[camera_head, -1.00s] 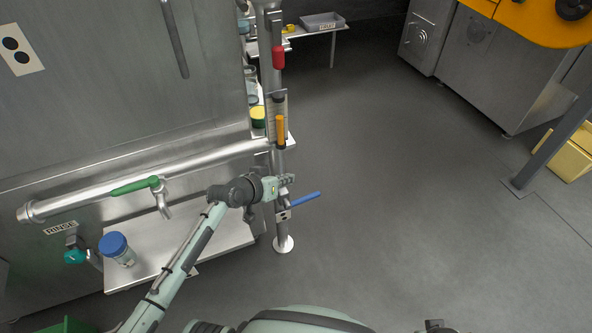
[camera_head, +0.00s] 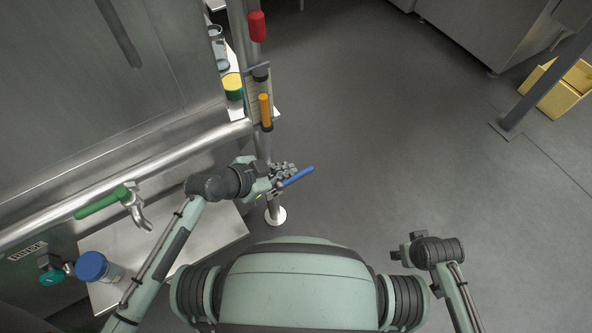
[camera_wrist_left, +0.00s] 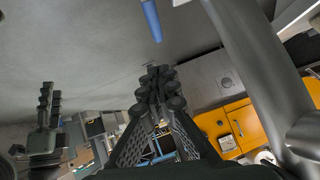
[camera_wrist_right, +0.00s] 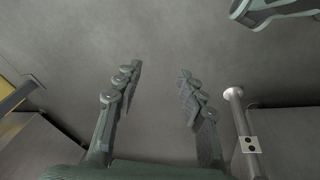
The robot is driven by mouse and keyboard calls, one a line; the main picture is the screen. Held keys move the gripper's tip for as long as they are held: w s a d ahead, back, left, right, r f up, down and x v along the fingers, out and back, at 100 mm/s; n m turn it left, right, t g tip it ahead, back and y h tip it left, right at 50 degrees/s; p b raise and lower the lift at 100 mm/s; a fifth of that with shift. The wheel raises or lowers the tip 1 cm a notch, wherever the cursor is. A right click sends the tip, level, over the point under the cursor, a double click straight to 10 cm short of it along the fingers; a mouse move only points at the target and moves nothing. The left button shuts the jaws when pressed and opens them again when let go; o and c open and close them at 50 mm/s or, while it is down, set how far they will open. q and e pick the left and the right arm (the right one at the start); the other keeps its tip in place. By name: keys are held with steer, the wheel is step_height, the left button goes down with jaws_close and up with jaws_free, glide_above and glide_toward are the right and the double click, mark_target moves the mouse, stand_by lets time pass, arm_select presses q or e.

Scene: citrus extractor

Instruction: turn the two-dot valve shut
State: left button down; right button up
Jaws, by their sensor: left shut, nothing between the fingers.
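The blue valve lever (camera_head: 298,177) sticks out to the right from the lower part of the vertical pipe (camera_head: 264,148). A two-dot tag (camera_wrist_right: 250,144) shows on the pipe in the right wrist view; in the head view it is hidden by my left gripper. My left gripper (camera_head: 288,168) is shut and empty, close beside the lever on its upper side; I cannot tell whether they touch. In the left wrist view its fingertips (camera_wrist_left: 160,84) are together, with the blue lever (camera_wrist_left: 152,18) beyond them. My right gripper (camera_head: 398,246) is open and empty, over bare floor.
Orange (camera_head: 265,110) and red (camera_head: 257,26) handles sit higher on the same pipe. A green-handled valve (camera_head: 102,202) and a blue-lidded jar (camera_head: 91,267) are at the left. A yellow crate (camera_head: 556,90) stands far right. The floor right of the pipe is clear.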

mark_target(301, 174)
arm_select(q)
steer(key=w+f, duration=0.1)
steer(key=f, duration=0.1)
steer(key=w+d+f, duration=0.1)
steer(key=f, duration=0.1)
steer(key=w+d+f+b, duration=0.1)
steer(key=f, duration=0.1)
steer(key=shift+w+d, duration=0.15)
steer(key=shift+d, duration=0.05)
steer(key=shift+w+f, duration=0.1)
steer(key=shift+f, duration=0.4)
arm_select(e)
steer(key=r, duration=0.1)
steer(key=w+r, duration=0.1)
steer(key=r, duration=0.1)
steer(key=shift+d, duration=0.1)
arm_select(q)
steer(key=shift+f, duration=0.25)
steer(key=shift+w+f+b, duration=0.15)
steer(key=shift+f+b, duration=0.25)
steer(key=shift+b, duration=0.25)
arm_select(e)
steer(key=v, duration=0.2)
steer(key=shift+w+d+r, duration=0.1)
steer(key=shift+w+r, duration=0.05)
steer(key=shift+r, duration=0.3)
arm_select(q)
steer(key=shift+f, duration=0.1)
